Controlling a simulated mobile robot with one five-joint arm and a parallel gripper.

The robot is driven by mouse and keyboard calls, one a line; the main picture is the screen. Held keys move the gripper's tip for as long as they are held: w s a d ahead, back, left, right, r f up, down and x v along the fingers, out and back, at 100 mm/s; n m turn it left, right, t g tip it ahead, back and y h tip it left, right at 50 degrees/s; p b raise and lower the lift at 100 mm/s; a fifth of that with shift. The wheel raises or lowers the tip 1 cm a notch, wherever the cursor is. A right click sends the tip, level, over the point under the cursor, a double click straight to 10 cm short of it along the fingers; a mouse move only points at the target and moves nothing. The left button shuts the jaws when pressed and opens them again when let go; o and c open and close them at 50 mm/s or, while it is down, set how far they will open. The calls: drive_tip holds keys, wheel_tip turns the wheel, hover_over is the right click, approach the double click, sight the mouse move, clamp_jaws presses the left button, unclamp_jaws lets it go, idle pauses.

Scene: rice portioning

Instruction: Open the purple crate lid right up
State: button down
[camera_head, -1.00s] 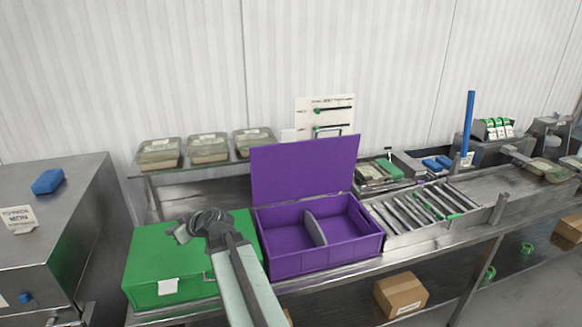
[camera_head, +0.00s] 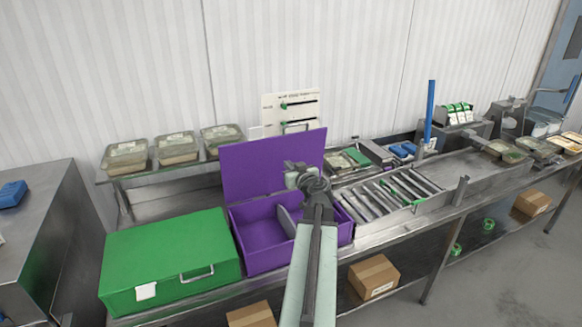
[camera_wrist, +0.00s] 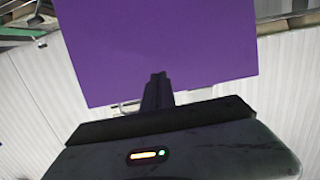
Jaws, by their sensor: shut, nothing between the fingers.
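The purple crate (camera_head: 262,252) stands on the steel bench with its inside showing and a grey divider (camera_head: 286,221) in it. Its purple lid (camera_head: 250,168) stands up at the back edge, close to upright. In the wrist view the lid (camera_wrist: 160,45) fills the upper middle, behind the fingers. My gripper (camera_head: 291,170) is in front of the lid's right part, above the crate; it also shows in the wrist view (camera_wrist: 158,78) with its fingers together and nothing between them. I cannot tell whether the fingertips touch the lid. My arm hides the crate's right part.
A shut green crate (camera_head: 165,255) stands left of the purple one. A rack of metal rollers (camera_head: 390,192) lies to the right. Clear tubs (camera_head: 175,147) sit on a shelf behind. A blue post (camera_head: 430,112) rises at the right.

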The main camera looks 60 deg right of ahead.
sight(277, 153)
drive_tip(key=b+x, duration=0.1)
drive_tip(key=x, duration=0.7)
drive_tip(key=shift+w+d+f, duration=0.1)
drive_tip(key=shift+w, duration=0.05)
drive_tip(key=shift+r+x, duration=0.1)
drive_tip(key=shift+x, duration=0.7)
drive_tip(key=shift+r+x, duration=0.15)
drive_tip(key=shift+x, duration=0.7)
drive_tip(key=shift+w+r, duration=0.1)
drive_tip(key=shift+w+d, duration=0.15)
drive_tip(key=shift+b+x, duration=0.3)
drive_tip(key=shift+x, duration=2.3)
drive_tip(key=shift+r, duration=0.15)
drive_tip(key=v, duration=0.3)
drive_tip(key=f+v, duration=0.1)
drive_tip(key=v, duration=0.6)
drive_tip(key=shift+f, duration=0.25)
